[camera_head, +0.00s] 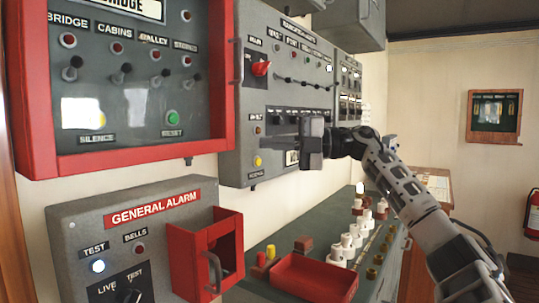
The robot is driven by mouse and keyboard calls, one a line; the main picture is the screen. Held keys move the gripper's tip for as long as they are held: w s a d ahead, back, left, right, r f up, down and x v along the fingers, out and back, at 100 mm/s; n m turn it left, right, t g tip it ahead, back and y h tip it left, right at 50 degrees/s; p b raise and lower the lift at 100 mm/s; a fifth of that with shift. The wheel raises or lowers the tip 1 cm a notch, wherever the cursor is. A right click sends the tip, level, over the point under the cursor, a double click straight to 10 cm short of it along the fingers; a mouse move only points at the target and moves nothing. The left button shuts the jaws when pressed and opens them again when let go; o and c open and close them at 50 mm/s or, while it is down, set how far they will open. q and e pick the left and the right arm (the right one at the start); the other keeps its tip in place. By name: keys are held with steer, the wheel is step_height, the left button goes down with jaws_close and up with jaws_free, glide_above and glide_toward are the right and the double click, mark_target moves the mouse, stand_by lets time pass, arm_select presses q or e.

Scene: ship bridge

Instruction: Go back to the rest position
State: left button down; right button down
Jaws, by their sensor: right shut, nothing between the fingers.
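My right gripper (308,142) is shut and empty. It is in front of the grey switch panel (240,110) and hides part of that panel's lower right area. Whether it touches the panel I cannot tell. My right arm comes in from the lower right and reaches up and left to the panel. My left gripper is not in view.
A red-framed alarm panel (223,150) is at the upper left. The general alarm box (75,225) with an open red cover (174,250) is below it. A console below my arm holds a red tray (300,283) and several white pieces (342,252). A fire extinguisher (532,215) hangs at right.

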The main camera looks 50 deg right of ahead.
steer(key=s+d+b, duration=0.1)
steer(key=s+d, duration=0.3)
steer(key=d, duration=0.2)
steer(key=shift+s+f, duration=0.15)
